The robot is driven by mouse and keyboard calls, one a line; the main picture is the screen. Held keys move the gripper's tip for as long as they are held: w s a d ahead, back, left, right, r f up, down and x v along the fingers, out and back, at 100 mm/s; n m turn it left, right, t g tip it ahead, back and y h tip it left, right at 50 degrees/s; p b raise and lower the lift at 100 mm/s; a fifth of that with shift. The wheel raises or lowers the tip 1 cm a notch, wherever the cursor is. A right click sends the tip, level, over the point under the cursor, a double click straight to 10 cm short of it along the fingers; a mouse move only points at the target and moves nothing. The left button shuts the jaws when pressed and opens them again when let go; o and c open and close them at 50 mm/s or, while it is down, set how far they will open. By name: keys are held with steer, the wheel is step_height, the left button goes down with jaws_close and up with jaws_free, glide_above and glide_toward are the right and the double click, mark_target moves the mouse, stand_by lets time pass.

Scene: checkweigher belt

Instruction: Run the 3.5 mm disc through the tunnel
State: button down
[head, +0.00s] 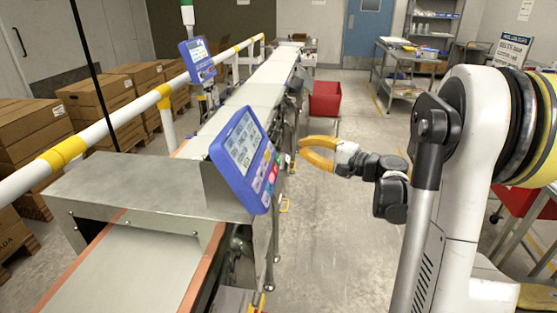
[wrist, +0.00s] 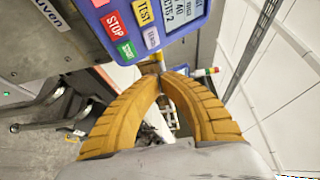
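My gripper (head: 301,150), with two curved yellow fingers, is in mid-air just right of the blue control panel (head: 243,158) in the head view. In the wrist view its fingertips (wrist: 161,76) come together, and I make out nothing between them. The steel tunnel (head: 140,187) spans the belt (head: 125,270) at the lower left of the head view, behind the panel. In the wrist view the panel (wrist: 145,22) shows red STOP, green START and yellow TEST buttons at the top, close to the fingers. I cannot make out the 3.5 mm disc in either view.
A white and yellow guard rail (head: 115,125) runs along the belt's left side. A second blue panel (head: 197,60) stands farther along. A red bin (head: 325,99) stands on the right of the line. Boxes (head: 95,100) are stacked at left. The floor right of the line is largely clear.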

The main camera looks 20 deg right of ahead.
steer(key=s+d+r, duration=0.1)
steer(key=s+d+p, duration=0.1)
steer(key=s+d+r, duration=0.1)
steer(key=d, duration=0.1)
steer(key=shift+d+r, duration=0.1)
steer(key=shift+r, duration=0.25)
stand_by(1.0)
